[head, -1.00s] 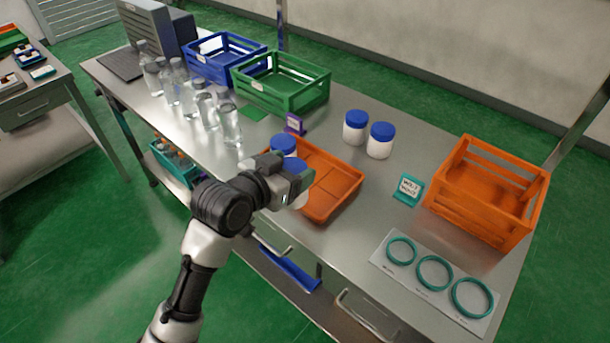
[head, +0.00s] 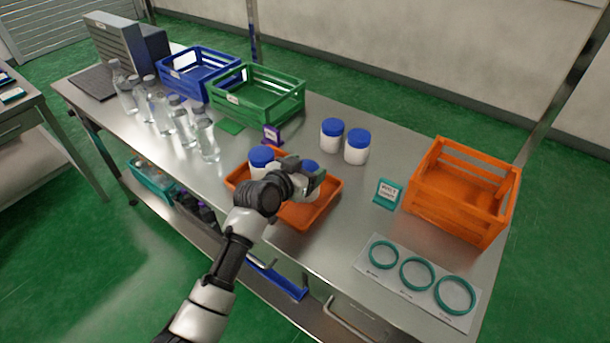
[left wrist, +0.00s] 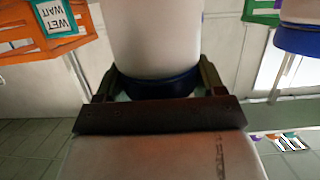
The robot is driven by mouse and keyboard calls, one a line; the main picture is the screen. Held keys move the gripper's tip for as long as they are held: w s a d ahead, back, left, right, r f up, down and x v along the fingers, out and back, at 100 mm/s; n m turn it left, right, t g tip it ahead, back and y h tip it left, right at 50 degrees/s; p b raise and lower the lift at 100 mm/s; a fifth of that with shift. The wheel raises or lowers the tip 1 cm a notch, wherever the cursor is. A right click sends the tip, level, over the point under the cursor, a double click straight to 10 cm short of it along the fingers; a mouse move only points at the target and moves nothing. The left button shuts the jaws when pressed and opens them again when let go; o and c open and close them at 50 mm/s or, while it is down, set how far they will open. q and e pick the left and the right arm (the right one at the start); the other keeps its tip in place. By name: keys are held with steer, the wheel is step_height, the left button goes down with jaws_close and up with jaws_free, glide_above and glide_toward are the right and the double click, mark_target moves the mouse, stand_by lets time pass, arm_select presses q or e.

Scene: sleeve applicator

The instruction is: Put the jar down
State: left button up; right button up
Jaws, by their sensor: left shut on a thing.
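My left gripper (head: 312,178) is shut on a white jar with a blue lid (head: 306,167), over the orange tray (head: 334,190). In the left wrist view the fingers (left wrist: 155,92) close around the blue lid of this jar (left wrist: 155,40). I cannot tell whether its base touches the tray, since my gripper hides much of it. A second blue-lidded jar (head: 261,157) stands at the tray's left part, beside the held one. My right gripper is not in view.
Two more blue-lidded jars (head: 331,135) (head: 356,147) stand behind the tray. A teal sign (head: 387,193), an orange crate (head: 462,190) and a card with teal rings (head: 416,274) are to the right. Clear bottles (head: 205,138) stand left, before green (head: 257,95) and blue crates (head: 199,72).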

arm_select(q)
steer(key=shift+f, duration=1.15)
steer(key=shift+f, duration=0.1)
steer(key=o, duration=1)
steer(key=shift+o, duration=0.2)
steer(key=v, duration=1.2)
steer(key=shift+s, duration=0.1)
